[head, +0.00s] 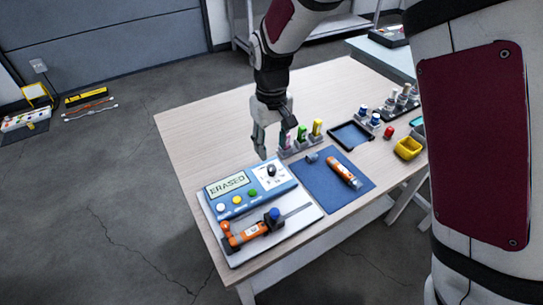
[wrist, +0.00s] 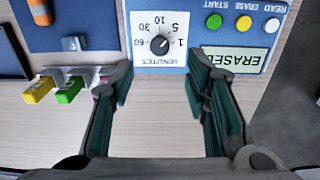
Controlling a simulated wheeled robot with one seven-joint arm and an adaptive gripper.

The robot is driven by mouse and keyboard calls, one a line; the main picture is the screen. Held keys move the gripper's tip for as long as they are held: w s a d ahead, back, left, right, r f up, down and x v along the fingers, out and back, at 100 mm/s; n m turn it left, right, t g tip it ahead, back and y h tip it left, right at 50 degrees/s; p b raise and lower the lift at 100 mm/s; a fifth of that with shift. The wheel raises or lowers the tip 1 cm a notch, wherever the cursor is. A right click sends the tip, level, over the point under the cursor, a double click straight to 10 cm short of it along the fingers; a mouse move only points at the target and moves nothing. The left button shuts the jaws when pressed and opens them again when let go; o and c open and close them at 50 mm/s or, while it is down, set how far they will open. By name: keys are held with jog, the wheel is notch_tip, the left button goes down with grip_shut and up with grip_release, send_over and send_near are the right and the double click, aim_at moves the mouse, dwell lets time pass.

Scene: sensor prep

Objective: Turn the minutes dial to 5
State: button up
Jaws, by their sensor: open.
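The minutes dial is a dark knob (wrist: 159,44) on a white scale marked 1, 5, 10, 30 and 60, upside down in the wrist view. A small light mark shows on the knob's right side, towards the 1 and 5 side; its exact setting is hard to tell. The knob also shows in the head view (head: 271,170) on the blue device (head: 235,205), whose screen (wrist: 238,60) reads ERASED. My gripper (wrist: 158,80) is open and empty. Its fingers are apart from the knob, which appears ahead of the gap between them. In the head view my gripper (head: 273,140) hangs above and behind the device.
Green, yellow and white buttons (head: 238,200) sit on the device. A blue mat (head: 320,195) with an orange cylinder (head: 343,173) is right. Coloured pieces in a holder (wrist: 68,88) stand close to my gripper.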

notch_tip(320, 180, up, 4)
jog(key=shift+r, duration=0.15)
dwell(0.5)
